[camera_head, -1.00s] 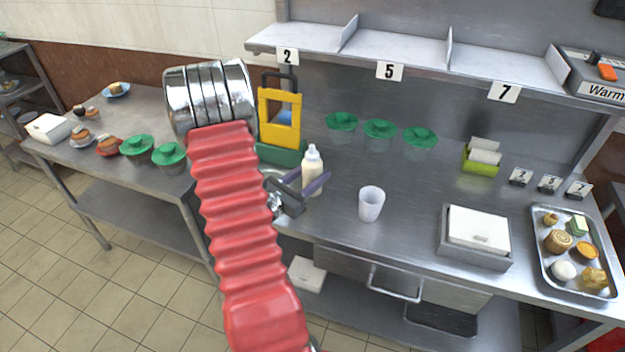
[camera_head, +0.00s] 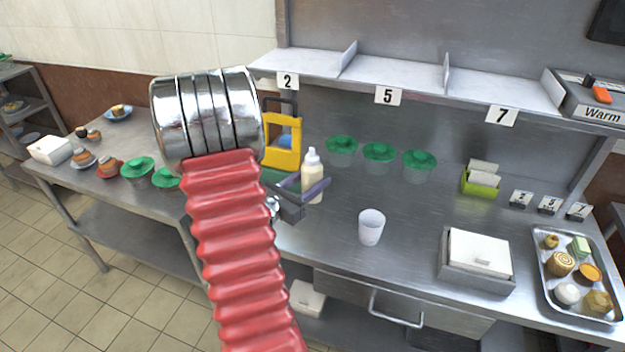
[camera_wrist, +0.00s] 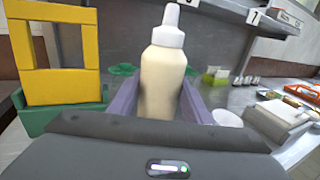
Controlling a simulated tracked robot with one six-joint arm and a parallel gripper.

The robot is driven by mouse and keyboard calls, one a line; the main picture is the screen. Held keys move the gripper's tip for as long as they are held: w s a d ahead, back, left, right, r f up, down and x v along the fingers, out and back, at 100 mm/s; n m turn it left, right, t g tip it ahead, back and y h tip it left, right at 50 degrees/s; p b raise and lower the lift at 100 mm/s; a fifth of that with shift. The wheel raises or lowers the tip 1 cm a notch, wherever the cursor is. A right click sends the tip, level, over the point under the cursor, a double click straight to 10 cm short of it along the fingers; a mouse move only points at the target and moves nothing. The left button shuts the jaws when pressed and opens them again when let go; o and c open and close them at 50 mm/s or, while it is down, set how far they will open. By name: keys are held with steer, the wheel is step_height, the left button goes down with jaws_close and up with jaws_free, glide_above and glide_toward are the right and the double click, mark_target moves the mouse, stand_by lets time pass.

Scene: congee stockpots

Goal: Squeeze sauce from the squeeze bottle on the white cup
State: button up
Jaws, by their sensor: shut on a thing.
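The squeeze bottle (camera_head: 311,172) is cream-coloured with a white nozzle cap and is upright. My gripper (camera_head: 314,188) is shut on it, with a purple finger on either side. In the wrist view the bottle (camera_wrist: 163,82) fills the middle between the fingers of my gripper (camera_wrist: 162,108). Whether its base touches the counter is hidden. The white cup (camera_head: 371,227) stands upright on the steel counter, right of and nearer than the bottle, apart from it. In the wrist view part of the cup (camera_wrist: 227,118) shows to the right of the gripper.
A yellow frame (camera_head: 283,140) in a green base stands just left of the bottle. Several green-lidded containers (camera_head: 379,153) stand behind. A white-lidded box (camera_head: 479,252) and a food tray (camera_head: 575,275) lie right. Counter between bottle and cup is clear.

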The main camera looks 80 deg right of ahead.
steer(key=shift+w+r, duration=0.1)
steer(key=shift+w, duration=0.05)
stand_by(0.6)
steer(key=shift+w+d+t, duration=0.15)
steer(key=shift+w+t, duration=0.25)
steer(key=w+a+f+n+t, duration=0.1)
steer(key=w+a+n+t, duration=0.55)
steer(key=w, duration=0.85)
steer(key=w+a+n+t, duration=0.4)
steer(key=w+a+t, duration=0.5)
steer(key=w, duration=0.6)
steer(key=w+a+n+t+y, duration=0.3)
steer(key=w+a, duration=0.1)
steer(key=a, duration=0.9)
steer(key=w+a+n+t+y, duration=0.2)
steer(key=w+a+n+y, duration=0.1)
steer(key=a, duration=1)
steer(key=w+a+f+n+t+y, duration=0.1)
steer(key=w+a+n+t+y, duration=0.2)
steer(key=a, duration=1)
steer(key=w+y, duration=0.2)
steer(key=w, duration=0.1)
steer(key=shift+w+t, duration=0.35)
steer(key=shift+w, duration=0.05)
steer(key=shift+d, duration=0.1)
